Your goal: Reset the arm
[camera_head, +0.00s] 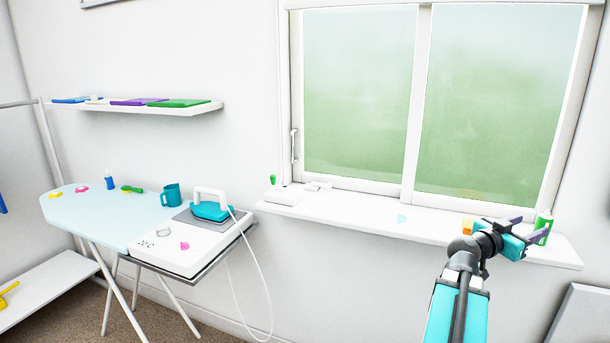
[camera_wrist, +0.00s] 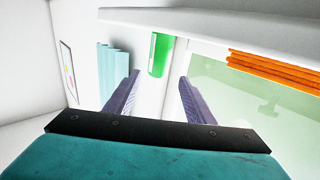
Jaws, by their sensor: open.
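My gripper (camera_head: 529,228) is at the right end of the window sill, in front of it in the head view. Its two purple fingers are spread apart with nothing held between them. In the wrist view, my gripper (camera_wrist: 159,78) shows the same open gap. A green bottle (camera_head: 544,225) with a white top part stands on the sill close to the fingers, partly hidden by them. In the wrist view, a green and white object (camera_wrist: 161,54), seemingly that bottle, appears beyond the gap. I cannot tell whether a finger touches it.
The window sill (camera_head: 350,211) carries an orange block (camera_head: 468,226) near my wrist and small items at its left. A wall shelf (camera_head: 195,110) is above.

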